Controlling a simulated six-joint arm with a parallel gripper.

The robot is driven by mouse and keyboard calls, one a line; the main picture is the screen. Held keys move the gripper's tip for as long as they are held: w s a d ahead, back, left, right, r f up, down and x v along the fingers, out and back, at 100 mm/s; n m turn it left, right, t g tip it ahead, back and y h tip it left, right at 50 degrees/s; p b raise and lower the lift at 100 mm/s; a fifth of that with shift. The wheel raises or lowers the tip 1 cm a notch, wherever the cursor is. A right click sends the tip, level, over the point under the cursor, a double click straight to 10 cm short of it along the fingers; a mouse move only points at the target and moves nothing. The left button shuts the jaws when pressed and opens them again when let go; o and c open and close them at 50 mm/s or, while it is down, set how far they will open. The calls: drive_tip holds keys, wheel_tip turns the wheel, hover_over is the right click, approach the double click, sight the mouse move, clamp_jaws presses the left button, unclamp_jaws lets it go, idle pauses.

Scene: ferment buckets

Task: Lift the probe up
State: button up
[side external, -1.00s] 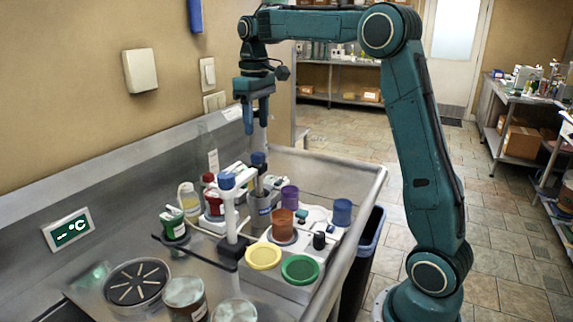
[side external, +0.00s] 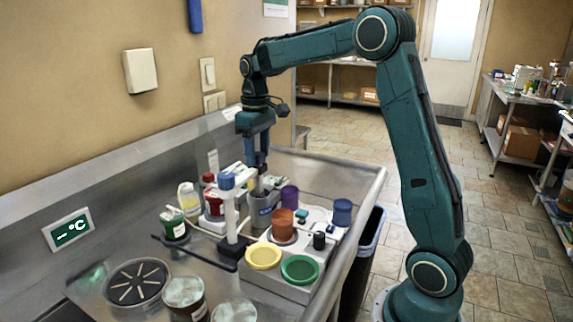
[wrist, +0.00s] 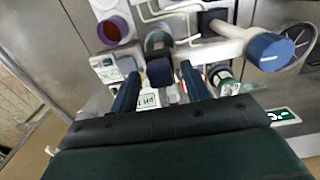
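The probe is a grey rod with a blue cap, standing in a grey cup (side external: 262,213). In the side view its top is mostly hidden by my gripper (side external: 257,162). In the wrist view the probe's blue cap (wrist: 160,72) lies between the two blue fingers of my gripper (wrist: 161,85), with a gap on each side. My gripper is open, pointing down around the top of the probe. The cup also shows in the wrist view (wrist: 158,40), behind the cap.
A white stand with a blue knob (side external: 227,181) rises close beside the probe. Orange (side external: 283,225), purple (side external: 290,197) and blue (side external: 342,212) cups stand to the right. Bottles (side external: 188,198) stand to the left. Yellow (side external: 263,256) and green (side external: 300,269) lids lie in front.

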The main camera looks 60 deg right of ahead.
clamp_jaws()
drive_tip(key=shift+r, duration=3.15)
drive_tip(key=shift+c, duration=0.3)
unclamp_jaws()
drive_tip(key=shift+o, duration=0.5)
drive_tip(key=shift+f, duration=0.1)
wheel_tip(320, 180, up, 14)
drive_tip(key=shift+f, duration=0.1)
